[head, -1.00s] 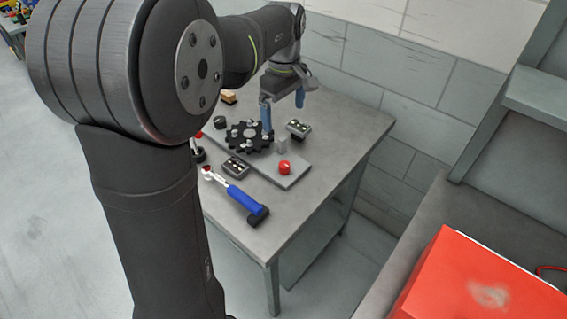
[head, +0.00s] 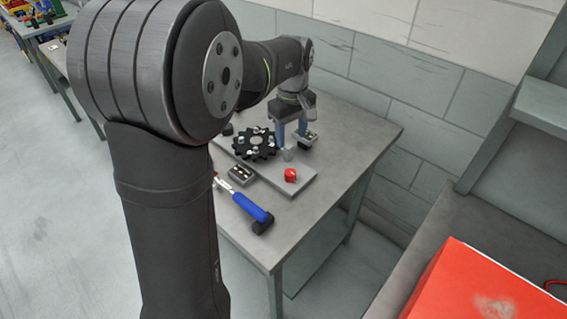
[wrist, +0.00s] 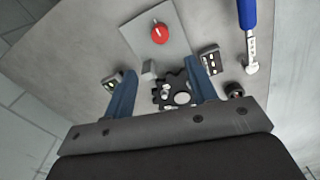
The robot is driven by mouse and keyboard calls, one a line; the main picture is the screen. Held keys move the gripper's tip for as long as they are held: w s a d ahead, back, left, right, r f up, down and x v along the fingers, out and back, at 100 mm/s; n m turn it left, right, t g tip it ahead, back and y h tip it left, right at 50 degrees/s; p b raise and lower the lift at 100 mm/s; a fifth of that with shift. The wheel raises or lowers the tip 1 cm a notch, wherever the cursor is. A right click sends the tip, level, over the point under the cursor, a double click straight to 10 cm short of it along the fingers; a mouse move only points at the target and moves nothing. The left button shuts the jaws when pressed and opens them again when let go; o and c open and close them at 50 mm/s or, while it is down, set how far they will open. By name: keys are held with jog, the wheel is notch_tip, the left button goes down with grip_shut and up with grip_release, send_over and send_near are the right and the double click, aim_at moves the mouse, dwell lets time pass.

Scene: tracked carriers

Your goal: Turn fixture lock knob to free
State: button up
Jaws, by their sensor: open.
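The red lock knob (head: 290,174) sits near the front right end of the grey fixture plate (head: 305,187). It also shows in the wrist view (wrist: 159,33), beyond the fingertips. A black toothed sprocket (head: 241,150) lies on the plate behind the knob. A small grey block (head: 288,155) stands between knob and sprocket. My gripper (head: 291,142) has blue fingers pointing down over the back of the plate, apart from the knob. In the wrist view my gripper (wrist: 165,75) is open, with nothing held between the fingers. The knob's marking is too small to read.
A blue-handled tool (head: 250,208) lies in front of the plate. Dark boxes with pale studs stand on either side, one left (head: 239,174) and one right (head: 309,139). A red case (head: 480,285) is at the lower right. The table's front right is clear.

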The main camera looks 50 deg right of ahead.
aim_at(291, 172)
notch_tip(291, 172, down, 14)
jog(key=shift+r, duration=0.25)
jog(key=shift+c, duration=0.4)
jog(key=c, duration=0.9)
